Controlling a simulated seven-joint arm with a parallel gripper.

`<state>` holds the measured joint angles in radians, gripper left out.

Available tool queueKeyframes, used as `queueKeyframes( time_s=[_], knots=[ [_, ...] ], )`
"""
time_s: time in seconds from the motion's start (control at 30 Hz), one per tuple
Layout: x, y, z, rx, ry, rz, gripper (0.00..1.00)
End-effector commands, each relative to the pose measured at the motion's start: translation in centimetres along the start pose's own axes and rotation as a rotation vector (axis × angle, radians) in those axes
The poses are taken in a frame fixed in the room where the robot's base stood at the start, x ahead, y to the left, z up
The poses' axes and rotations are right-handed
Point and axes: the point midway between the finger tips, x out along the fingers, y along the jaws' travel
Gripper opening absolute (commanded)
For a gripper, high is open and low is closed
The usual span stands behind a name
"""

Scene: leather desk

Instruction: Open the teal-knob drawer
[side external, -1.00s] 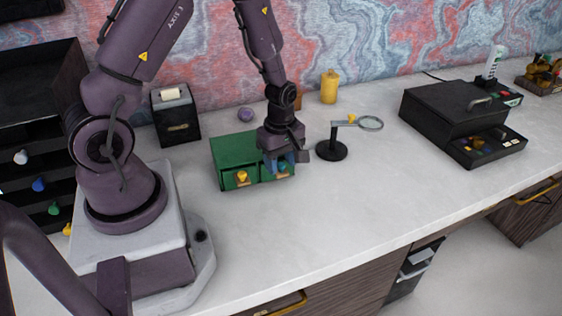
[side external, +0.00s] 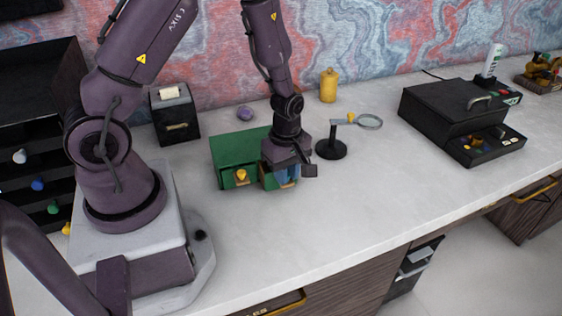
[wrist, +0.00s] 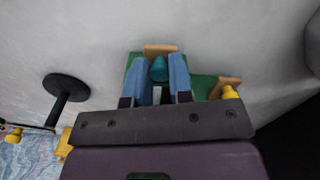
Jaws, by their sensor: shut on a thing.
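The small green drawer box (side external: 238,146) stands on the white counter with two drawers side by side. The left drawer has a yellow knob (side external: 241,175), which also shows in the wrist view (wrist: 230,92). My gripper (side external: 286,176) is at the front of the right drawer and hides its knob in the side view. In the wrist view, the blue fingers of my gripper (wrist: 163,64) are shut on the teal knob (wrist: 158,69). The teal-knob drawer (wrist: 132,65) stands partly out, its front ahead of the yellow-knob drawer's front.
A magnifier stand (side external: 331,149) is close to the right of my gripper. A purple ball (side external: 244,113) and yellow bottle (side external: 328,86) are behind. A black drawer box (side external: 450,110) is farther right. The counter in front of the green box is clear.

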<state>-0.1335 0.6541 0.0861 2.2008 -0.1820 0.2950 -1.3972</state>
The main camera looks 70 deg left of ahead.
Motion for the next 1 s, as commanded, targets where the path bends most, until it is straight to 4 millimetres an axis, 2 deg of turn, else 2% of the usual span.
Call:
queueKeyframes(
  time_s=[0.1, 0.2, 0.33, 0.6, 0.63, 0.7, 0.73, 1.0],
  knots=[
    [-0.1, -0.5, 2.4, 0.008, 0.0, 0.003, 0.0],
    [-0.1, -0.8, 3.6, 0.006, 0.0, 0.005, 0.0],
    [-0.1, -1.0, 4.2, 0.001, 0.0, 0.006, 0.0],
    [-0.1, -1.0, 4.2, 0.0, 0.0, 0.006, 0.0],
    [-0.1, -1.0, 4.2, 0.0, 0.0, 0.006, 0.27],
    [-0.1, -1.0, 4.2, 0.0, 0.0, 0.005, 0.43],
    [-0.1, -1.0, 4.2, 0.0, 0.0, 0.005, 0.46],
    [-0.1, -1.1, 4.2, 0.0, 0.0, 0.003, 0.46]
  ],
)
